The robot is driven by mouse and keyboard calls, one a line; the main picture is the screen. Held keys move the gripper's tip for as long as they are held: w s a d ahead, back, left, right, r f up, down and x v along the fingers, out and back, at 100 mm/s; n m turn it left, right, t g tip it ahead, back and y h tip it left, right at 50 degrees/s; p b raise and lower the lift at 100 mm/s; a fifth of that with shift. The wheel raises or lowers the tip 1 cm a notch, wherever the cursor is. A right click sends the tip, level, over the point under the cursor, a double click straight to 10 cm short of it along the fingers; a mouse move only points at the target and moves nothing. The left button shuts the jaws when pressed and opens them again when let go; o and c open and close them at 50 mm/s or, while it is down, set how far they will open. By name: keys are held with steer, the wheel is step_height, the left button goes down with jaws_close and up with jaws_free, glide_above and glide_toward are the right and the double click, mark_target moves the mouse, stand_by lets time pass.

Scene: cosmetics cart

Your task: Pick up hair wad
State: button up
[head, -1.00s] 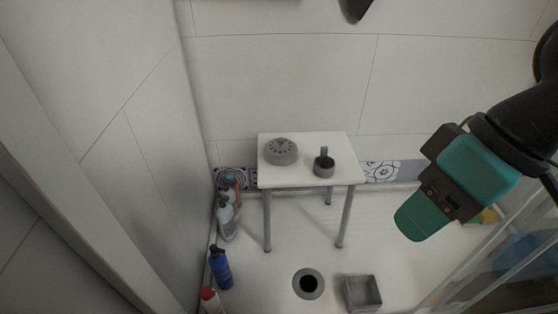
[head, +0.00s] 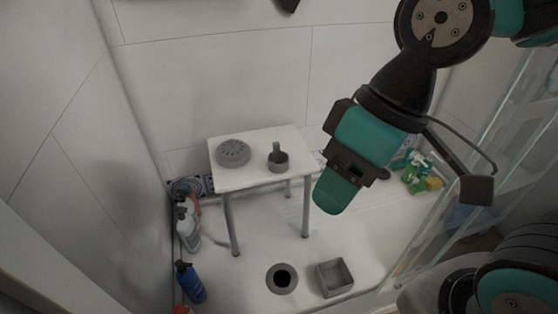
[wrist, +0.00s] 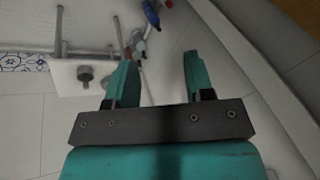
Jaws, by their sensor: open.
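I cannot make out a distinct hair wad in either view. The round floor drain (head: 282,279) has a grey rim and a dark opening; whether hair lies in it is too dark to tell. My gripper (head: 331,203) hangs in the air, right of the white stool and well above the floor. In the wrist view my gripper (wrist: 160,54) has its two green fingers apart, with nothing between them.
The white stool (head: 258,175) carries a grey holed disc (head: 233,153) and a grey cup (head: 278,163) with an upright part. A grey square box (head: 334,278) stands right of the drain. Bottles (head: 190,282) line the left wall; green and yellow items (head: 417,177) sit right.

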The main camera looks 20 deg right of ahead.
steer(key=shift+o, duration=1)
steer(key=shift+w, duration=0.25)
steer(key=m+h+b, duration=0.4)
steer(key=m+b, duration=0.2)
steer(key=m, duration=0.1)
glide_above(279, 152)
step_height(279, 152, down, 12)
steer(key=f+b, duration=0.3)
steer(key=f, duration=0.8)
steer(key=shift+w+f+b, duration=0.1)
steer(key=shift+w+b, duration=0.1)
steer(key=shift+b, duration=0.2)
steer(key=shift+s+f+b, duration=0.15)
steer(key=shift+f+b, duration=1.3)
steer(key=shift+f, duration=1.6)
steer(key=shift+c, duration=0.5)
